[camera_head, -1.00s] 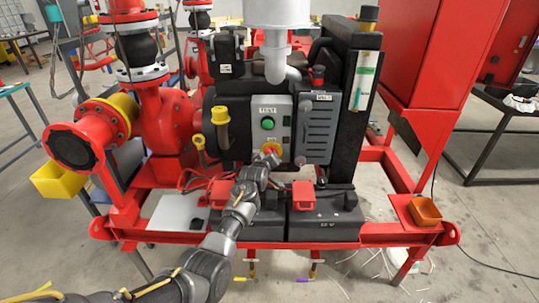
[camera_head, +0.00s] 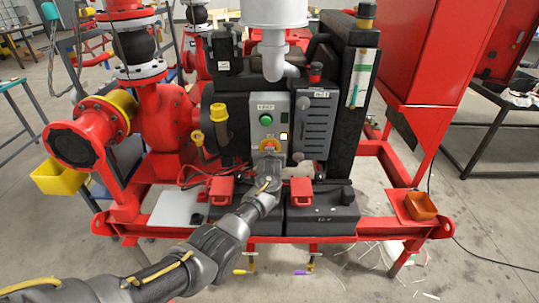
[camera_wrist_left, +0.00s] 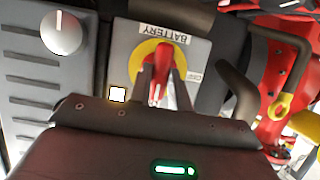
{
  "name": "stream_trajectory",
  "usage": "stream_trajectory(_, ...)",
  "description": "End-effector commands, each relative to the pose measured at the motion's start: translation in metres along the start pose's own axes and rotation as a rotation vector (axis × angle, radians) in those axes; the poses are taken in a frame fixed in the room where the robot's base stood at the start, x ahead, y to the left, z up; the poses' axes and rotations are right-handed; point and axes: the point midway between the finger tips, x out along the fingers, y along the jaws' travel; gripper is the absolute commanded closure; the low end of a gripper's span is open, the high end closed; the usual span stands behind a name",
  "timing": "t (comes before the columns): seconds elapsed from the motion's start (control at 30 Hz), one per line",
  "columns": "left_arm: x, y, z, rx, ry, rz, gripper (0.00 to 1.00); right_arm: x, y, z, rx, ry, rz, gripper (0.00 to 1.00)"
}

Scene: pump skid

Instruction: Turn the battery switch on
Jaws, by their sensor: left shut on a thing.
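The battery switch (camera_wrist_left: 157,72) is a red handle on a yellow round plate, under a label reading BATTERY, on a grey panel. In the head view the switch (camera_head: 269,146) sits low on the grey control panel (camera_head: 283,115), below a green button (camera_head: 266,120). My left gripper (camera_wrist_left: 163,80) is shut on the red handle, with one finger on each side of it. In the head view my left gripper (camera_head: 268,157) covers the lower part of the switch. A small square light (camera_head: 284,136) glows white on the panel. My right gripper is not in view.
A grey vented box with a round knob (camera_wrist_left: 61,32) stands beside the panel. An orange tray (camera_head: 420,206) is at the right.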

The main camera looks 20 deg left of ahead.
Motion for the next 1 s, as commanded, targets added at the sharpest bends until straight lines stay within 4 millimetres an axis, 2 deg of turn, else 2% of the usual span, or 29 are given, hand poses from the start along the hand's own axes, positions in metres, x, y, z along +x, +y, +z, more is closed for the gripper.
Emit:
stream_trajectory(0.5,0.0002,-0.0001,0.0019,0.02,-0.003,-0.008,1.0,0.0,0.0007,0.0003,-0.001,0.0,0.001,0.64)
stream_trajectory(0.53,0.0002,-0.0002,0.0019,0.02,-0.003,-0.008,0.8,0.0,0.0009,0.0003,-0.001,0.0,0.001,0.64)
stream_trajectory(0.7,0.0001,-0.0001,0.0014,0.019,-0.002,-0.008,0.59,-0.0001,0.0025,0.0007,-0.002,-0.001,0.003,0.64)
stream_trajectory(1.0,-0.0009,0.0002,0.0005,0.018,-0.001,-0.008,0.59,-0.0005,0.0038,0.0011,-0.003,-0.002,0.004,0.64)
